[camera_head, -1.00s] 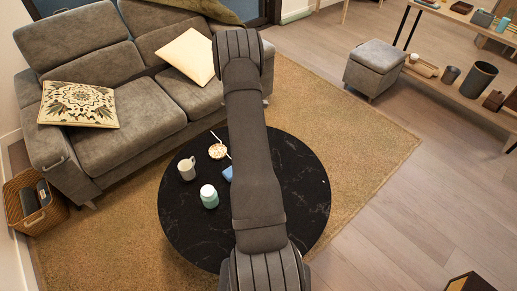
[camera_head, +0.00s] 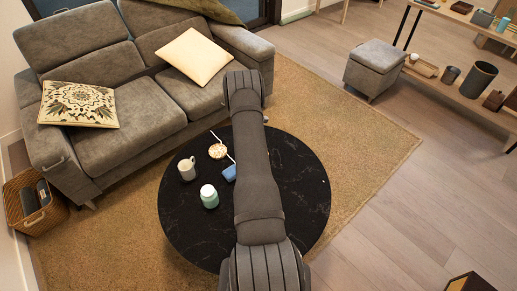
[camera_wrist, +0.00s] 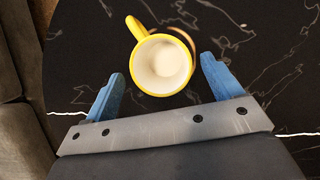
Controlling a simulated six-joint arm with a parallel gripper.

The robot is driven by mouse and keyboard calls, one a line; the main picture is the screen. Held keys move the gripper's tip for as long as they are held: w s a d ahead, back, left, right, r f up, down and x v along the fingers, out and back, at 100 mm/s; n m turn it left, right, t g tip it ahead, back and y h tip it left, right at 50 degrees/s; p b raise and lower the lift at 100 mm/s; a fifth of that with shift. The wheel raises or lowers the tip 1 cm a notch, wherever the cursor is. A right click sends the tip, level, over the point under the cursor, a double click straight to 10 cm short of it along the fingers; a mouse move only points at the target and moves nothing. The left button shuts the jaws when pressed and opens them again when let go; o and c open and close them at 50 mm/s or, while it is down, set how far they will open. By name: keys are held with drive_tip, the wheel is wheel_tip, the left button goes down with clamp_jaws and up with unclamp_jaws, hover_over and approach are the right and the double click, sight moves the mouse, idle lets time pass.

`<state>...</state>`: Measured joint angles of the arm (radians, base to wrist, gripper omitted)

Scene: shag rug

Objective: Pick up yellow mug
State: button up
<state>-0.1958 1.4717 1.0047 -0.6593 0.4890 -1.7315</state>
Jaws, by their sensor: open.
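The yellow mug (camera_wrist: 162,66) stands upright on the black marble round table (camera_wrist: 255,30) in the wrist view, opening towards the camera. Its inside is white and its handle points to the upper left. My gripper (camera_wrist: 162,74) is open, with a blue finger on each side of the mug in the picture. No grip on the mug shows, and its height above the mug is hard to judge.
A grey sofa (camera_head: 150,110) stands behind. The table's right side looks clear.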

drive_tip(key=shift+x, duration=2.8)
drive_tip(key=c, duration=1.2)
